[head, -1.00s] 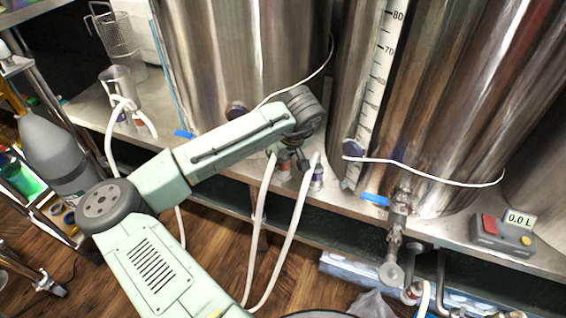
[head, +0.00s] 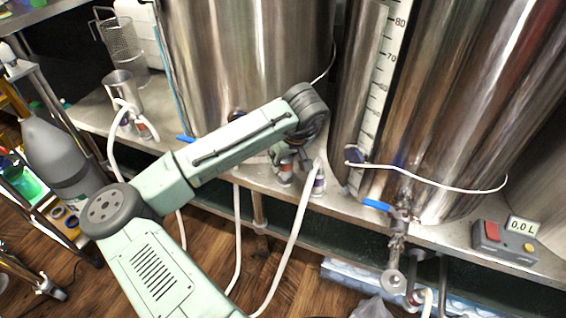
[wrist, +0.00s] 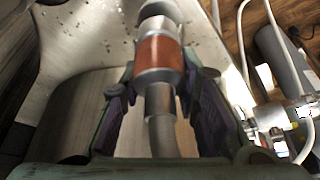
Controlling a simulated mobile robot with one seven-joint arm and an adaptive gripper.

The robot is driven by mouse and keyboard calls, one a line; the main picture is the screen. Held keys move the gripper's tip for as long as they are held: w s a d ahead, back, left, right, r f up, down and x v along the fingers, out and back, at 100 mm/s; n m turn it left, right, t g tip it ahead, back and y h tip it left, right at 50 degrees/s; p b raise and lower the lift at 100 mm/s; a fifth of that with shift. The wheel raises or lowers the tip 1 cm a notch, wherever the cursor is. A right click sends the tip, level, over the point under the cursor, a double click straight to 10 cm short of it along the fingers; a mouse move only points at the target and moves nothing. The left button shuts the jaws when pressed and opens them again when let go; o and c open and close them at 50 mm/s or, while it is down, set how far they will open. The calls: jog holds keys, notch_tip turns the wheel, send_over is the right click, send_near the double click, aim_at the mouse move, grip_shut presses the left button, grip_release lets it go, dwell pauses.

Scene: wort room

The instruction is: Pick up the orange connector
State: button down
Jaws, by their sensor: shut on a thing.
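The orange connector (wrist: 160,55) has an orange band between grey metal ends, with a grey hose end below it in the wrist view. My gripper (wrist: 163,88) has its dark fingers on both sides of its lower part and is shut on it. In the head view my gripper sits low in front of the left steel tank. There the connector (head: 286,168) is small and partly hidden by my wrist. I cannot tell whether it is clear of the bench.
A purple-banded connector (head: 318,184) with a white hose (head: 286,255) stands just right. Two steel tanks (head: 245,60) (head: 450,110) rise behind. A valve (head: 396,235) and scale box (head: 504,240) are at right. A metal cup (head: 118,84) with hoses is at left.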

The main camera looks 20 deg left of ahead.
jog(key=shift+r, duration=0.75)
jog(key=s+d, duration=0.3)
jog(key=s, duration=0.4)
jog(key=s+d+r, duration=0.1)
jog(key=s+d, duration=0.3)
jog(key=s, duration=0.3)
jog(key=shift+s+r, duration=0.2)
jog(key=shift+r, duration=0.1)
jog(key=shift+r+p, duration=2.25)
